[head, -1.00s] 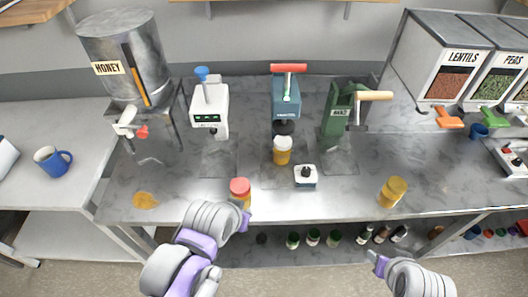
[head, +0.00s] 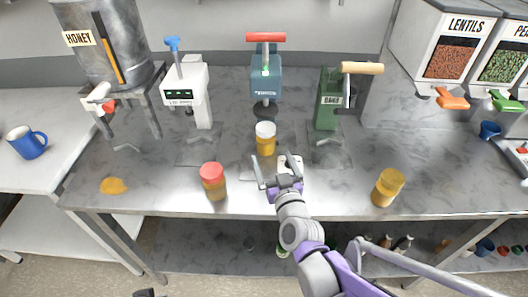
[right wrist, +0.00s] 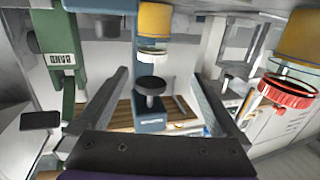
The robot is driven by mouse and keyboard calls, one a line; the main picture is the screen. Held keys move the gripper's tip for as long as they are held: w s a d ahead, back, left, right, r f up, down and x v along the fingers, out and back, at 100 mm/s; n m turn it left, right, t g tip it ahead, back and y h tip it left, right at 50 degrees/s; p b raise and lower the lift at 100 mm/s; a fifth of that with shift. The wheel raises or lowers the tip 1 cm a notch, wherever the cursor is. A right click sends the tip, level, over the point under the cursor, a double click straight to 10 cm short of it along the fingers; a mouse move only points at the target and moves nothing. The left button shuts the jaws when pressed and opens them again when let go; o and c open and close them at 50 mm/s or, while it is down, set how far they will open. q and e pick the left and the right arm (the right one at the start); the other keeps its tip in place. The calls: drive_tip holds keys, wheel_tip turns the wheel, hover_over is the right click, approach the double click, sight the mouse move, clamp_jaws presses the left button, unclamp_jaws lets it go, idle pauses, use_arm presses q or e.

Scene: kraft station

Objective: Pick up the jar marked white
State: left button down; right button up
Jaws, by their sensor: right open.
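The jar with the white lid (head: 265,139) holds amber contents and stands upright on the counter below the blue press. It also shows in the right wrist view (right wrist: 153,42), where the picture is upside down, between the two fingers. My right gripper (head: 274,160) is open and empty, just in front of this jar, with its fingers pointing towards it. I see no contact.
A red-lidded jar (head: 213,182) stands left of my right gripper, and a yellow-lidded jar (head: 387,187) to the right. The green press (head: 328,100) and white dispenser (head: 190,92) stand behind. A honey puddle (head: 113,186) lies left.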

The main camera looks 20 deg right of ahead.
sight(268, 135)
drive_tip(key=shift+t+h, duration=0.3)
drive_tip(key=shift+h, duration=0.2)
drive_tip(key=w, duration=0.5)
drive_tip(key=shift+w+d+r, duration=0.1)
drive_tip(key=shift+w+d, duration=0.15)
drive_tip(key=shift+d, duration=0.15)
drive_tip(key=w, duration=0.5)
drive_tip(key=shift+w+d+p, duration=0.3)
drive_tip(key=shift+d+p, duration=0.05)
drive_tip(key=shift+p, duration=0.05)
drive_tip(key=shift+s, duration=0.1)
clamp_jaws()
